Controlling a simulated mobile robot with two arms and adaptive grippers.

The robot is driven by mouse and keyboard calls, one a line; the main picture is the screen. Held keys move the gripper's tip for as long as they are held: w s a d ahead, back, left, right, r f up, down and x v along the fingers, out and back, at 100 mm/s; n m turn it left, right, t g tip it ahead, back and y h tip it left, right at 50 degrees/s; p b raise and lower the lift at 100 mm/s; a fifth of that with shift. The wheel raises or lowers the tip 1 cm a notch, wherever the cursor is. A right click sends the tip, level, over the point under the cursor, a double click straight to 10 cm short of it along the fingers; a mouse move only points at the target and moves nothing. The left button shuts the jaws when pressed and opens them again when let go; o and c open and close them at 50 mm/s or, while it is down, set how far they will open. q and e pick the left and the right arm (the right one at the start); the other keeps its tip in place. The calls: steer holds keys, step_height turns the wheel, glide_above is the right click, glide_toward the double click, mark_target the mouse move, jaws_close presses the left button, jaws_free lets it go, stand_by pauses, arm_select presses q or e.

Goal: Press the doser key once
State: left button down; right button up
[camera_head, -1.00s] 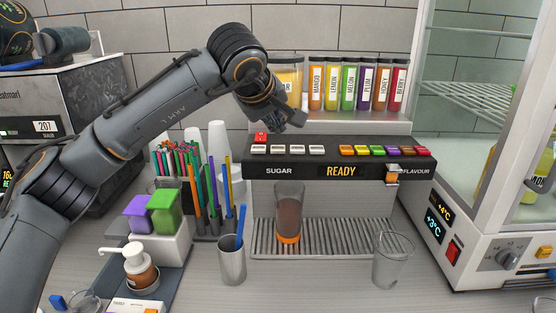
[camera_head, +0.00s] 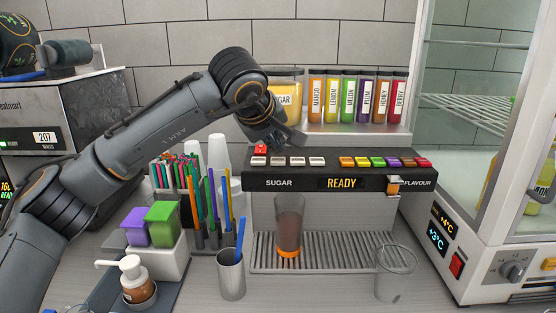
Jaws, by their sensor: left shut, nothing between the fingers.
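The doser (camera_head: 390,183) is a dark bar-topped machine with a display reading READY. Its sugar side has a row of white keys (camera_head: 297,161) and a red key (camera_head: 261,149) behind them at the left. Its flavour side has a row of coloured keys (camera_head: 378,162). My left gripper (camera_head: 295,138) is shut and empty, just above and behind the white keys, right of the red key. I cannot tell whether it touches anything. A clear cup with dark contents and an orange base (camera_head: 289,228) stands on the drip grate (camera_head: 340,255) below. My right gripper is out of view.
Labelled flavour bottles (camera_head: 353,98) and a sugar jar (camera_head: 284,80) stand behind the doser. An empty glass (camera_head: 396,272) stands at the right of the grate. A metal cup (camera_head: 231,275) and straws (camera_head: 175,172) are at left; a glass-doored cabinet (camera_head: 500,262) is at right.

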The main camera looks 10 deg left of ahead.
mark_target(277, 161)
arm_select(q)
steer(key=shift+f, duration=0.15)
stand_by(0.5)
steer(key=shift+f+b, duration=0.3)
steer(key=shift+b, duration=0.05)
steer(key=shift+f+b, duration=0.35)
steer(key=shift+f, duration=0.15)
stand_by(0.5)
steer(key=shift+r, duration=0.15)
steer(key=shift+r+p, duration=0.7)
steer(key=shift+r, duration=0.1)
steer(key=shift+r+p, duration=1.9)
steer(key=shift+r, duration=0.6)
stand_by(0.6)
